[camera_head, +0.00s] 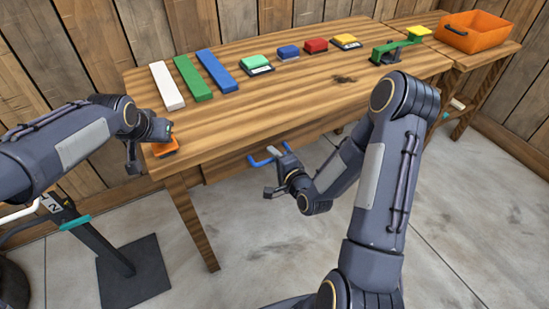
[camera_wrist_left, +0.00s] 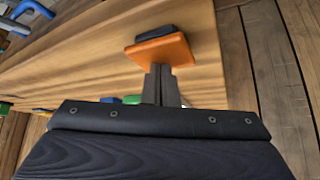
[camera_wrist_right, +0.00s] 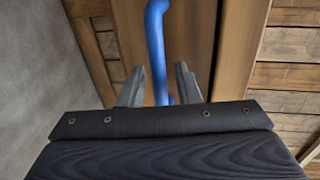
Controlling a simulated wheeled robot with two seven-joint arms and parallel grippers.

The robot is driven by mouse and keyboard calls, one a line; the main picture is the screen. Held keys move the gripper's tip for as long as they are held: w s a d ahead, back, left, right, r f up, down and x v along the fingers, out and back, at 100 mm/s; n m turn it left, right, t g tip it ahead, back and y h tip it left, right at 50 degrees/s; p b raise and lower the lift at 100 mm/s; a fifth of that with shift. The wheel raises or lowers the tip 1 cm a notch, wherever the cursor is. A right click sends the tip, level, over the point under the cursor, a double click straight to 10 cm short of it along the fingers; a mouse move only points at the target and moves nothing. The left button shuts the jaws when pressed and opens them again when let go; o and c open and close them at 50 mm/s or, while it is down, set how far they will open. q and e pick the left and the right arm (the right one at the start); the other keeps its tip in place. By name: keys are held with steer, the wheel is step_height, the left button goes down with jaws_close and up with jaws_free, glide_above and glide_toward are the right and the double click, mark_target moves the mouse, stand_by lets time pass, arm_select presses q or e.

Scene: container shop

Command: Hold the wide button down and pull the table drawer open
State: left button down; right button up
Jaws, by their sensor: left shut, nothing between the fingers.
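The wide button is an orange pad (camera_head: 165,149) at the near left corner of the wooden table (camera_head: 300,95). In the left wrist view the orange pad (camera_wrist_left: 165,50) has a dark base. My left gripper (camera_wrist_left: 160,72) is shut and empty, its fingertips at the pad; they look to be touching it. The blue drawer handle (camera_head: 259,161) sticks out from the table's front. My right gripper (camera_wrist_right: 160,82) is open, with the blue handle (camera_wrist_right: 156,45) between its fingers and gaps on both sides. The drawer front is mostly hidden and looks closed.
White (camera_head: 167,87), green (camera_head: 193,79) and blue (camera_head: 217,71) bars lie on the table. An orange bin (camera_head: 472,32) sits on a side table.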

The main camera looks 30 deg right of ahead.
arm_select(q)
steer(key=shift+f, duration=0.15)
arm_select(e)
steer(key=shift+c, duration=0.2)
jaws_close()
steer(key=v, duration=0.2)
steer(key=f+v, duration=0.1)
steer(key=v, duration=0.2)
steer(key=shift+o, duration=0.2)
jaws_free()
